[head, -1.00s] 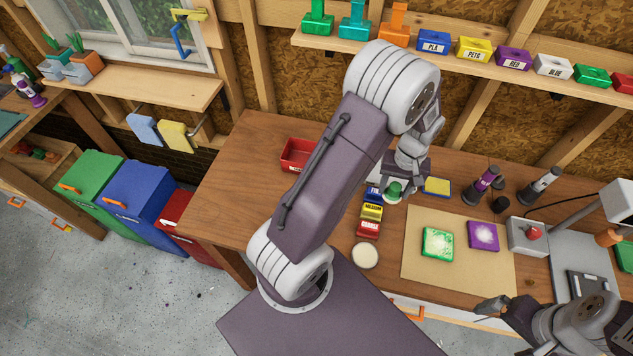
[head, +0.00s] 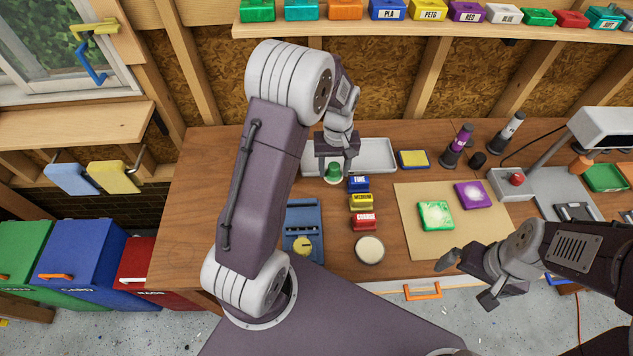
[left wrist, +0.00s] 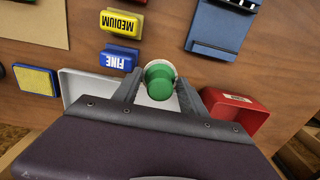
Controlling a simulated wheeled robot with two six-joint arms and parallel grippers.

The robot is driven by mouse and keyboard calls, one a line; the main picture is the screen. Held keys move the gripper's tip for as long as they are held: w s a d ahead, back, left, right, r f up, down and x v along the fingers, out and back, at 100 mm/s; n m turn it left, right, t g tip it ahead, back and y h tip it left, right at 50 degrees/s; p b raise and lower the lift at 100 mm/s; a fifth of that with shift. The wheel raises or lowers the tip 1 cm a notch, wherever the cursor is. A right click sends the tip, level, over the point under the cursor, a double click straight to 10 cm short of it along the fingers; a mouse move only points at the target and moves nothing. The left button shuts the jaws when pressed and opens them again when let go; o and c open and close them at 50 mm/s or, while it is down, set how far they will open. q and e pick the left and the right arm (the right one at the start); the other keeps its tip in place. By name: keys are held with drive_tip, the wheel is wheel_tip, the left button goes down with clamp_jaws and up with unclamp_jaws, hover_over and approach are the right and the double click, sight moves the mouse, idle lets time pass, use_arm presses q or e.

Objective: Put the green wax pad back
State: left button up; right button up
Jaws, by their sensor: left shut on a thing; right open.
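The green wax pad, a round green knob on a pale disc base, is between the fingers of my left gripper (head: 334,168). The pad (head: 333,175) also shows in the left wrist view (left wrist: 160,82), where the shut fingers grip its sides. It is at the front edge of a pale grey tray (head: 377,152), left of the blue FINE block (head: 359,183). I cannot tell whether its base touches anything. My right gripper (head: 466,281) is open and empty near the front edge of the bench.
Yellow MEDIUM (head: 361,202) and red COARSE (head: 364,221) blocks stand before FINE, with a cream disc (head: 370,250) in front. Green (head: 436,216) and purple (head: 473,195) squares lie on a brown mat (head: 418,255). A red bin (left wrist: 236,112) is beside the tray.

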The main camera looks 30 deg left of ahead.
use_arm(q)
drive_tip(key=a+f, duration=0.1)
drive_tip(key=s+a+f, duration=0.1)
drive_tip(key=a, duration=0.1)
drive_tip(key=shift+s, duration=0.2)
drive_tip(key=shift+s+a+f, duration=0.2)
drive_tip(key=shift+f, duration=0.15)
wheel_tip(320, 180, down, 3)
drive_tip(key=shift+s+a+f+p, duration=0.15)
drive_tip(key=shift+p, duration=0.4)
drive_tip(key=shift+w+f, duration=0.2)
drive_tip(key=shift+f, duration=0.25)
use_arm(e)
drive_tip(key=shift+w+d+r, duration=0.2)
drive_tip(key=shift+d+r, duration=0.15)
drive_tip(key=shift+r, duration=0.2)
use_arm(q)
drive_tip(key=shift+s+f, duration=0.1)
drive_tip(key=shift+f, duration=0.05)
drive_tip(key=o, duration=1.3)
